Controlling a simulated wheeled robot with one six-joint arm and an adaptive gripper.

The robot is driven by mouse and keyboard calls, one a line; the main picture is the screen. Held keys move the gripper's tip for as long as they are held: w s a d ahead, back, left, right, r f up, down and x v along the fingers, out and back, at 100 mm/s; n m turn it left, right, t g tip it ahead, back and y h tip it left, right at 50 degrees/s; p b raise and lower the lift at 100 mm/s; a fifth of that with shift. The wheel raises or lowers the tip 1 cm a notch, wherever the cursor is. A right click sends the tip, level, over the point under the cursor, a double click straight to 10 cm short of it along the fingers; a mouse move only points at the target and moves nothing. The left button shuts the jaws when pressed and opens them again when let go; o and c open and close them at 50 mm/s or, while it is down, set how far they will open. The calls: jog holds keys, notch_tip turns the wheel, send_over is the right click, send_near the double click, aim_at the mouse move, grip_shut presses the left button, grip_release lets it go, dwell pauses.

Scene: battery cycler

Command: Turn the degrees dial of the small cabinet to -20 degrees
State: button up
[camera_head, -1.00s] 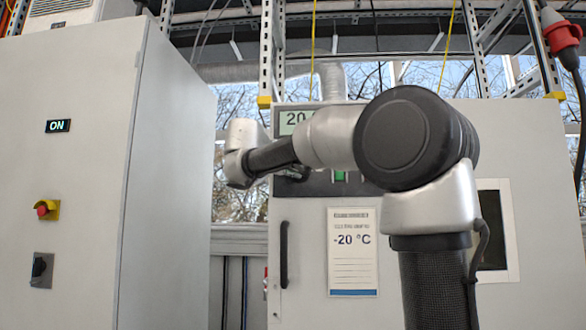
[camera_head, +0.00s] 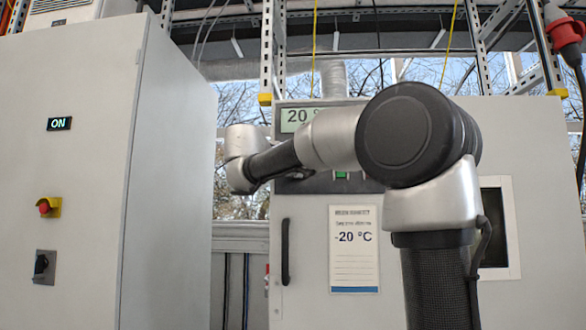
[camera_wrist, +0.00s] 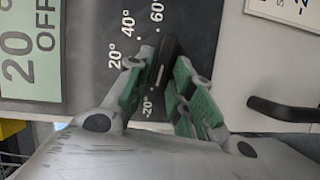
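The small cabinet (camera_head: 530,150) stands at the right in the head view, with a display (camera_head: 294,116) reading 20 and a sheet (camera_head: 354,250) reading -20 °C. My arm hides its dial there. In the wrist view, the dark dial (camera_wrist: 166,62) sits on a black panel with marks for 20°, 40°, 60° and -20°. My gripper (camera_wrist: 164,60) has its green-padded fingers on either side of the dial. Whether both fingers press on it is unclear.
A tall grey cabinet (camera_head: 90,150) stands at the left, with an ON sign (camera_head: 59,124), a red button (camera_head: 44,207) and a black switch (camera_head: 41,265). The small cabinet's black door handle (camera_head: 285,252) also shows near my gripper in the wrist view (camera_wrist: 280,110).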

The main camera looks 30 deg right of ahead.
jog(key=shift+o, duration=0.3)
jog(key=v, duration=1.2)
jog(key=s+f+n+g+y, duration=0.3)
jog(key=f+y, duration=0.5)
jog(key=f, duration=1.6)
jog(key=s+d+f+m+g+y, duration=0.1)
jog(key=s+d+f+m+y, duration=0.1)
jog(key=s+f, duration=0.7)
jog(key=s+d+f+m+g+y, duration=0.1)
jog(key=s+f+m+y, duration=0.3)
jog(key=s+f, duration=0.5)
jog(key=s+d+m, duration=0.1)
jog(key=s+m, duration=0.1)
jog(key=s, duration=0.2)
jog(key=shift+d, duration=0.4)
jog(key=shift+s, duration=0.15)
